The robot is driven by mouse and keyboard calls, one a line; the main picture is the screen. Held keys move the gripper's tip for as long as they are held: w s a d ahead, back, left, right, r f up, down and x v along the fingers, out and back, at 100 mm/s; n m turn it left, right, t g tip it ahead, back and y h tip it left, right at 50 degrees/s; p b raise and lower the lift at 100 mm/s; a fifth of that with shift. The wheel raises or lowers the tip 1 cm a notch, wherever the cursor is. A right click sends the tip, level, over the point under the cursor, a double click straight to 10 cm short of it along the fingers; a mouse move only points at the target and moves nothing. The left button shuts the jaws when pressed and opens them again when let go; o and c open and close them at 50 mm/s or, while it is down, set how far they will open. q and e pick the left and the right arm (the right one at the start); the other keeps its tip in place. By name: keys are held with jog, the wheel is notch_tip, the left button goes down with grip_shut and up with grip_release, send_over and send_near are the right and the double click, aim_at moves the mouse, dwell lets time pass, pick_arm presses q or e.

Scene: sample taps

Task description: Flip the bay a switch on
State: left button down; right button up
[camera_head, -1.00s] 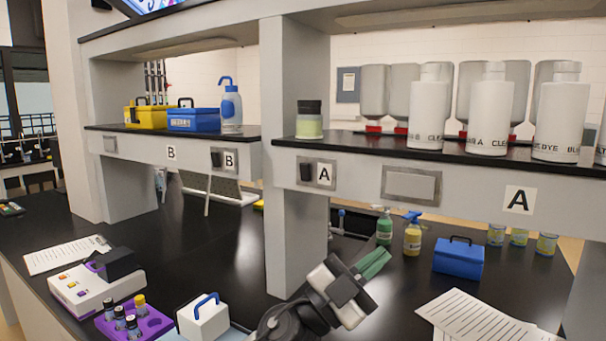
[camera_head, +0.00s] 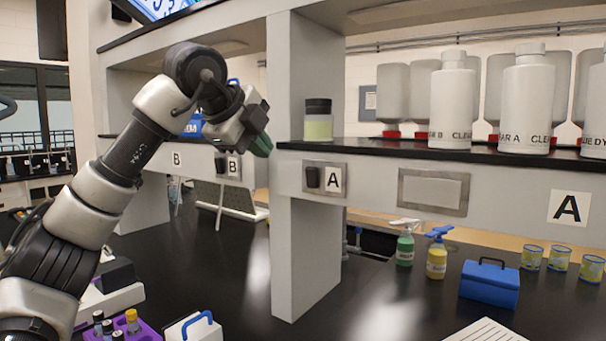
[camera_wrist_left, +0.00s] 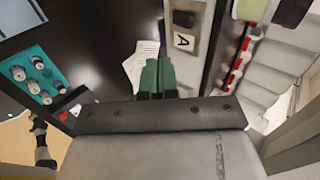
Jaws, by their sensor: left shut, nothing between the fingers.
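The bay A switch (camera_head: 313,177) is a dark rocker on a grey plate at the left end of the right shelf's front edge. A white "A" label (camera_head: 334,180) is beside it. Whether the rocker is on or off cannot be told. My left gripper (camera_head: 262,145), with green fingers, is shut and empty. In the head view it appears left of the switch and a little higher, in front of the upright post. In the left wrist view the shut fingers (camera_wrist_left: 157,77) are apart from the switch (camera_wrist_left: 184,18), which is near the top edge. My right gripper is not in view.
A second switch (camera_head: 221,165) with a "B" label is on the left shelf edge. A jar (camera_head: 318,122) stands on the shelf above switch A. The upright post (camera_head: 300,250) is below it. Spray bottles (camera_head: 405,248) and a blue box (camera_head: 489,284) stand on the bench.

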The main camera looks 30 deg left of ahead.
pick_arm(q)
jog(key=shift+w+d+f, duration=0.1)
jog(key=p, duration=0.4)
send_near(309, 181)
jog(key=f+x, duration=0.1)
jog(key=x, duration=0.4)
jog(key=shift+w+r, duration=0.2)
jog(key=shift+w, duration=0.25)
jog(key=shift+p, duration=0.35)
